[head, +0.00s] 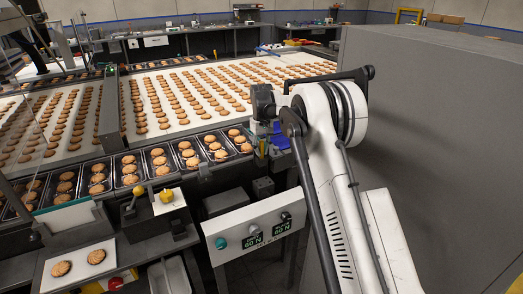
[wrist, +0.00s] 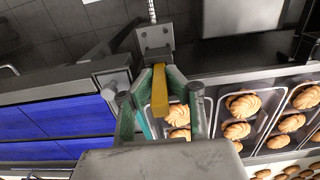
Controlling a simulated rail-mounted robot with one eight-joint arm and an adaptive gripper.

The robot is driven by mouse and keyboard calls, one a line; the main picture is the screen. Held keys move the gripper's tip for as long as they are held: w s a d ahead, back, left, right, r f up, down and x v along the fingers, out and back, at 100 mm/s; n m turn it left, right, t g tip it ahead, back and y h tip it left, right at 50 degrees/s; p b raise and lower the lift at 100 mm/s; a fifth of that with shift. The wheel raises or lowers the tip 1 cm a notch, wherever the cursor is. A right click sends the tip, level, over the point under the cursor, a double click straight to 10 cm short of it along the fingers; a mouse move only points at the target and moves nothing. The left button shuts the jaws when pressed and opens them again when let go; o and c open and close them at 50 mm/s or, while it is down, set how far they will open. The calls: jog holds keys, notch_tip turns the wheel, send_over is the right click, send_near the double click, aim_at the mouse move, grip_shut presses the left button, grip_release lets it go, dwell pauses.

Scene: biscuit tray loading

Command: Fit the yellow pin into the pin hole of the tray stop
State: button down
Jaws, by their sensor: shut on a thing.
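My gripper (wrist: 166,92) is shut on the yellow pin (wrist: 160,90) in the wrist view, with green fingers on either side of it. The pin's far end points toward a grey metal block (wrist: 153,40), which looks like the tray stop; the pin appears short of it in the picture. I cannot make out the pin hole clearly, nor judge the height gap. In the head view, a small yellow piece, apparently the pin (head: 262,148), shows below my wrist at the end of the row of trays. A dark block (head: 263,188) stands below it.
Biscuit trays (head: 128,180) line the conveyor's front edge, and they lie right of my gripper in the wrist view. A blue surface (wrist: 50,125) lies to its left. A control panel (head: 254,229) stands in front, and a large grey cabinet (head: 440,130) is at the right.

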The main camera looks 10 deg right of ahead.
jog(key=shift+f+b, duration=0.45)
jog(key=shift+f, duration=0.3)
jog(key=c, duration=1.6)
grip_release()
jog(key=shift+c, duration=0.2)
jog(key=shift+r, duration=0.1)
notch_tip(320, 180, up, 12)
jog(key=shift+f, duration=0.1)
